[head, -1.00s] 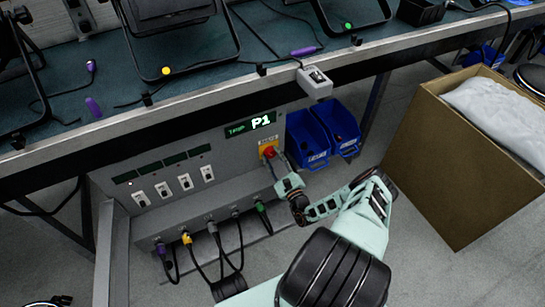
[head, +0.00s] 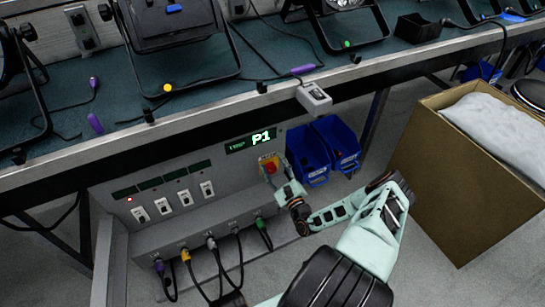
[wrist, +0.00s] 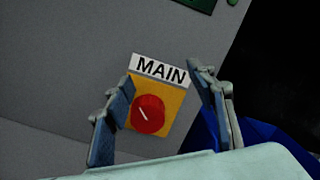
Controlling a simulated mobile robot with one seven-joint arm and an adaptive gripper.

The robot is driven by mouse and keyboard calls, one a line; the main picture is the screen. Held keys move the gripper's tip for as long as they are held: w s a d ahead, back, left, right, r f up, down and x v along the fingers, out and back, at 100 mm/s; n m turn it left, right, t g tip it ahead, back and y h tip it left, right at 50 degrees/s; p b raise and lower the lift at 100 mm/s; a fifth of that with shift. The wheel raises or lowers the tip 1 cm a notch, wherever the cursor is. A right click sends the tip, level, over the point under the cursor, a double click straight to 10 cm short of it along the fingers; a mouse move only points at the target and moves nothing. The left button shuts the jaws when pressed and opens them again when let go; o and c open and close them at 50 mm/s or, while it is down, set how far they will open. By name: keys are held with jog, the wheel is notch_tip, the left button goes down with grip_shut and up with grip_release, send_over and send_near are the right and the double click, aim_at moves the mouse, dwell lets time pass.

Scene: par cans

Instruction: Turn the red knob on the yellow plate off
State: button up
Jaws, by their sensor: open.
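The red knob (wrist: 148,114) sits on the yellow plate (wrist: 171,104) under a white label reading MAIN (wrist: 160,69). A pale line on the knob points toward its upper left in the wrist view. In the head view the knob (head: 269,168) is small and partly behind my gripper (head: 277,174). In the wrist view my gripper (wrist: 162,98) is open, with one finger left of the knob and the other to the right beyond the plate. Nothing is between the fingers touching them; how far the fingertips are from the panel is unclear.
A display reading P1 (head: 260,138) is above the knob. Blue bins (head: 325,150) hang just right of the panel. White switches (head: 164,206) and plugged cables (head: 212,243) are left and below. A cardboard box (head: 470,190) stands right of my arm.

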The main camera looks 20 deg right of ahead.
aim_at(267, 148)
jog(key=shift+r, duration=2.45)
jog(key=shift+a, duration=0.1)
